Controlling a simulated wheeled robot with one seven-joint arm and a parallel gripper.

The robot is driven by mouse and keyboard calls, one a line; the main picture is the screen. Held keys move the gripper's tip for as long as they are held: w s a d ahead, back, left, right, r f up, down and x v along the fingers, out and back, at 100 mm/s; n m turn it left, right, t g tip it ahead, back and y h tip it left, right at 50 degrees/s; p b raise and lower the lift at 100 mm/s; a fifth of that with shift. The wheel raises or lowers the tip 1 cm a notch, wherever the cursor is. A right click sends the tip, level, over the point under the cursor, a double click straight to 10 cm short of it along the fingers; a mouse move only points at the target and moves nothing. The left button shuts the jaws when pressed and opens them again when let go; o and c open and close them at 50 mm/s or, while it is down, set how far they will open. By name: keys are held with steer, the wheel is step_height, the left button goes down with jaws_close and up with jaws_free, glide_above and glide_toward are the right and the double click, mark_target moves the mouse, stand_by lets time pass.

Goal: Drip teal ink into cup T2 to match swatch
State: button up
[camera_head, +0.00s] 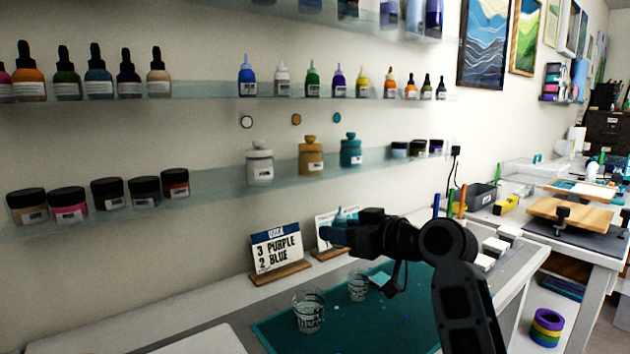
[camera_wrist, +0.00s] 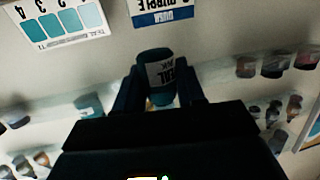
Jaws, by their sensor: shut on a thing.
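My gripper (camera_head: 336,237) is shut on a teal ink bottle (camera_wrist: 156,72), whose label shows upside down in the wrist view, as do the cards. In the head view the bottle's teal top (camera_head: 341,215) shows above the fingers, so it looks upright. It is held in the air behind and above two clear cups. The nearer cup (camera_head: 308,313) and the farther cup (camera_head: 359,287) stand on the teal mat (camera_head: 285,335); I cannot read which is T2. A swatch card (camera_wrist: 62,24) with numbered teal patches shows in the wrist view. It is partly hidden behind my gripper in the head view.
A card reading 3 purple, 2 blue (camera_head: 276,249) stands on a wooden base at the wall. A small light teal piece (camera_head: 380,278) lies on the mat by the farther cup. Glass shelves (camera_head: 215,190) with bottles and jars run along the wall. The mat's front is clear.

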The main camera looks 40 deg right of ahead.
steer(key=shift+m+h, duration=0.4)
steer(key=shift+h, duration=0.1)
steer(key=f, duration=0.1)
steer(key=s+d+f, duration=0.1)
steer(key=f, duration=0.3)
steer(key=shift+s+d, duration=0.25)
steer(key=shift+d, duration=0.15)
steer(key=shift+s, duration=0.1)
steer(key=m+t+p, duration=0.1)
steer(key=m, duration=0.3)
steer(key=a+m+t+y+p, duration=0.1)
steer(key=m+p, duration=0.1)
steer(key=m, duration=0.2)
steer(key=a+f+m+t+p, duration=0.1)
steer(key=m, duration=0.3)
steer(key=shift+a+y, duration=0.2)
steer(key=shift+y, duration=0.1)
steer(key=m, duration=0.2)
steer(key=f+m+t, duration=0.1)
steer(key=shift+a+b, duration=0.25)
steer(key=shift+b, duration=0.1)
steer(key=m, duration=0.2)
steer(key=shift+m+t+h, duration=0.3)
steer(key=shift+h, duration=0.1)
steer(key=shift+r, duration=0.35)
steer(key=shift+r+m+h+p, duration=0.2)
steer(key=shift+m+h+p, duration=0.2)
steer(key=shift+m, duration=0.6)
